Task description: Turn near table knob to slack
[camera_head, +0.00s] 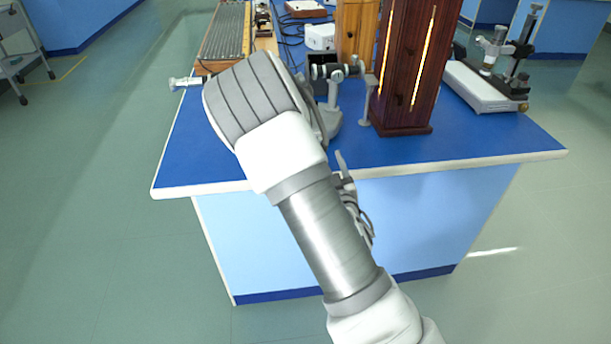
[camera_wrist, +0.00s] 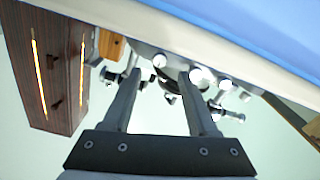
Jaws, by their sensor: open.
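A spectrometer (camera_head: 328,122) stands on the blue bench (camera_head: 500,139), left of a dark wooden lamp housing, and my arm hides much of it. In the wrist view its underside shows several small pale round knobs, among them one knob (camera_wrist: 160,60) near my left finger's tip and another knob (camera_wrist: 200,77) by the right one. I cannot tell which is the near table knob. My gripper (camera_wrist: 162,76) is open, with its two fingers apart and nothing held between them. Its tips point at the spectrometer; whether they touch it is unclear. In the head view the gripper is mostly hidden behind my arm.
The wooden lamp housing (camera_head: 400,90) with bright slits stands close on the right. A measuring microscope (camera_head: 490,85) is at the bench's right. A ribbed board (camera_head: 226,35), a white box (camera_head: 319,37) and cables lie behind. The bench's front right corner is clear.

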